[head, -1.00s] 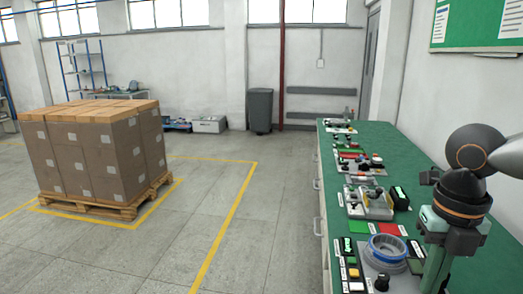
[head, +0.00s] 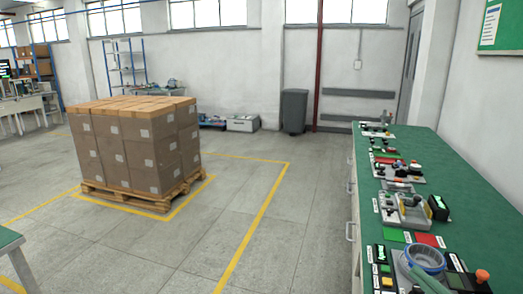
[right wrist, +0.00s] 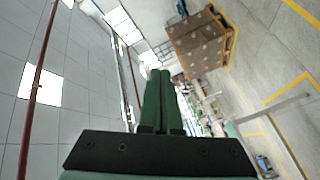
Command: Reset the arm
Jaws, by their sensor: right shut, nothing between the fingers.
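My right gripper (right wrist: 159,78) shows in the right wrist view with its two green fingers shut together and nothing between them. It points into the room, away from any bench surface near the fingers. In the head view, a round part with a blue ring (head: 425,257) sits on the near end of the green workbench (head: 480,217). My left gripper is in neither view.
Several fixtures with small parts, such as a grey one (head: 404,207), line the bench. A pallet of stacked boxes (head: 135,150) stands on the floor at left and also shows in the right wrist view (right wrist: 201,42). The floor between pallet and bench is clear.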

